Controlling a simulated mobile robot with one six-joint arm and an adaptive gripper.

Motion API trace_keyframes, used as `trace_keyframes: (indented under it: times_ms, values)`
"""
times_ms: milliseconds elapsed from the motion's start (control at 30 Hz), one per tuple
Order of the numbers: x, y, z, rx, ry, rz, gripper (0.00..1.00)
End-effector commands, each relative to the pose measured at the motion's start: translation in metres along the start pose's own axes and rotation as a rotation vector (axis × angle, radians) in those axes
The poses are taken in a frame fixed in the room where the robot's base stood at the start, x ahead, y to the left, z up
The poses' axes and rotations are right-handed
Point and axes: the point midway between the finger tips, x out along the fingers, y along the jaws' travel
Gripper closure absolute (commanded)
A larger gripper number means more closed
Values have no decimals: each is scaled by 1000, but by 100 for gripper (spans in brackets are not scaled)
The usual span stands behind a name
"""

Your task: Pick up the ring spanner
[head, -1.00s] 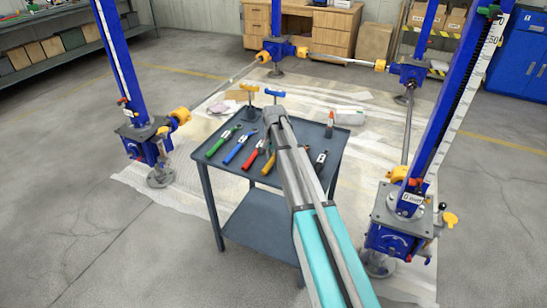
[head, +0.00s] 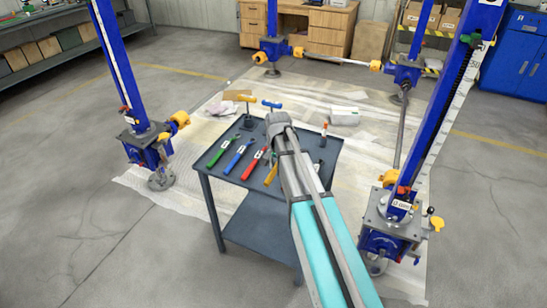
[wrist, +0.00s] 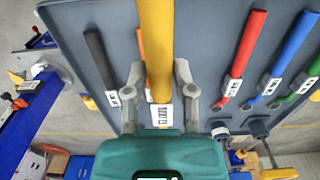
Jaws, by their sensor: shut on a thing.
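A yellow-handled tool (wrist: 156,45) with a white label is held between the two grey fingers of my gripper (wrist: 157,88) in the wrist view. It looks much larger than the tools behind it, so it appears to be above the tray. Its far end is hidden by my gripper, so I cannot tell from its shape whether it is the ring spanner. In the head view part of a yellow handle (head: 271,176) shows beside my arm, which hides the gripper. Labels are too small to read.
The grey tray table (wrist: 205,40) carries red (wrist: 247,45), blue (wrist: 290,55), green (wrist: 307,85) and black (wrist: 97,50) handled tools. A thin orange handle (wrist: 140,48) lies partly behind the held tool. Blue screw jacks (head: 392,235) surround the table.

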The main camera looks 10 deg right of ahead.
Motion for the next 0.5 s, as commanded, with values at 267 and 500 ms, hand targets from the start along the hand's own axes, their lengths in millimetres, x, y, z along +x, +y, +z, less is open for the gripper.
trace_keyframes:
  times_ms: [267,500]
  values:
    - [-17,21,28,0,0,0,100]
    - [-19,25,34,0,0,0,100]
